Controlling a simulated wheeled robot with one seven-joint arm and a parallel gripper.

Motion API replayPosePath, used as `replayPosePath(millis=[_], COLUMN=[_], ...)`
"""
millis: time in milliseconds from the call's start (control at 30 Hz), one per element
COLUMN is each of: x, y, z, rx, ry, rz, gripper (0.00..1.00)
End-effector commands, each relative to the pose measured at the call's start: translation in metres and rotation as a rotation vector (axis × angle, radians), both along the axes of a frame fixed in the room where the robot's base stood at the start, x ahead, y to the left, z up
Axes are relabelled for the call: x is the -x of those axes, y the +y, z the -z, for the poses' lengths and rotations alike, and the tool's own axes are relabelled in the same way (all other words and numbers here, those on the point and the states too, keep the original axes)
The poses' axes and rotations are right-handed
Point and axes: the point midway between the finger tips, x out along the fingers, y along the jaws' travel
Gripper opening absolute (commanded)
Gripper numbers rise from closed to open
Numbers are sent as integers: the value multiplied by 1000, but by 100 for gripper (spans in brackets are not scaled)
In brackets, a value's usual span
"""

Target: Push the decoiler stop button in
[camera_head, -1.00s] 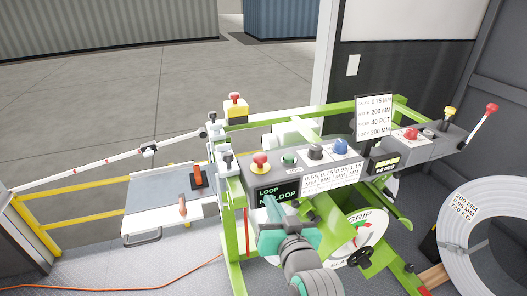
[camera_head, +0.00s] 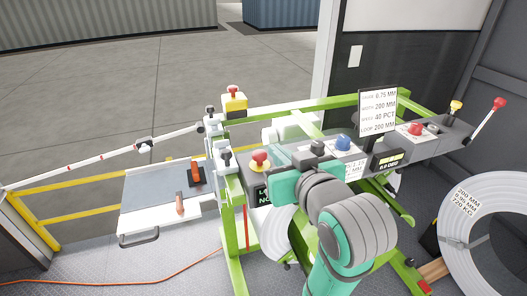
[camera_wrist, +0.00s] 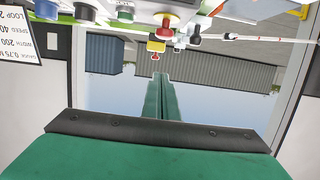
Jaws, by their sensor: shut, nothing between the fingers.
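A red mushroom button with a yellow collar (camera_head: 260,158) stands at the left end of the grey control panel. It also shows in the wrist view (camera_wrist: 168,21), where the scene is upside down. A second red button on a yellow box (camera_head: 234,101) sits on the frame's far left corner, seen too in the wrist view (camera_wrist: 157,47). No label tells which is the decoiler stop. My gripper (camera_wrist: 160,78) is shut and empty.
A blue button (camera_head: 343,144) and a black knob (camera_head: 317,147) stand on the panel. A right-hand panel carries a red knob (camera_head: 416,128) and a red-tipped lever (camera_head: 499,103). A sign (camera_head: 378,113) rises behind. A feed table (camera_head: 150,190) lies left.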

Motion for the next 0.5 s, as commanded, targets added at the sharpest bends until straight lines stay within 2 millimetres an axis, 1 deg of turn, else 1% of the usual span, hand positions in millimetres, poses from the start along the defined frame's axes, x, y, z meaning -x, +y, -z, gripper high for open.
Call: replayPosePath(millis=[167,267,500], x=[-7,-19,-60], y=[3,7,20], z=[2,6,16], rx=[-1,-3,-2], ry=[1,4,4], rz=[-3,-2,-3], gripper=[0,0,0])
